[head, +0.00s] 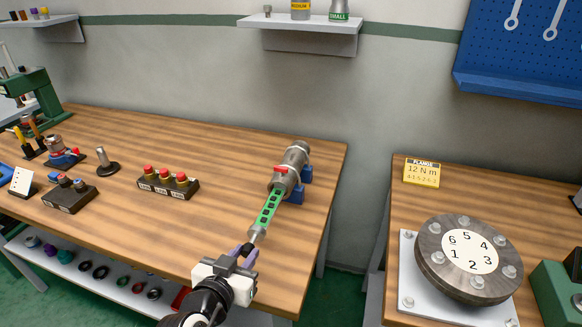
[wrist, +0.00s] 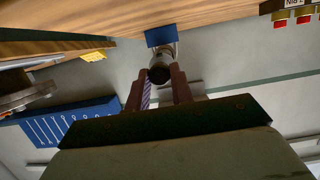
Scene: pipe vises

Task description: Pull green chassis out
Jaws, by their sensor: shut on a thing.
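The green chassis (head: 268,208) is a narrow green bar with a row of dark blocks. In the head view it sticks out of the near end of a grey metal pipe (head: 293,165), tilted down toward me; its far end is hidden or at the pipe mouth. Its near end has a light grey section and a dark knob. My gripper (head: 248,254) is shut on this near end, its purple fingers on either side of the knob. In the wrist view my gripper (wrist: 158,92) has a finger on each side of the round dark end (wrist: 159,75).
Blue supports (head: 296,195) hold the pipe near the right end of the wooden bench (head: 120,230). A red-button box (head: 168,184) stands to the left. A gap separates this bench from the right bench with its numbered disc (head: 468,252). Bench around the chassis is clear.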

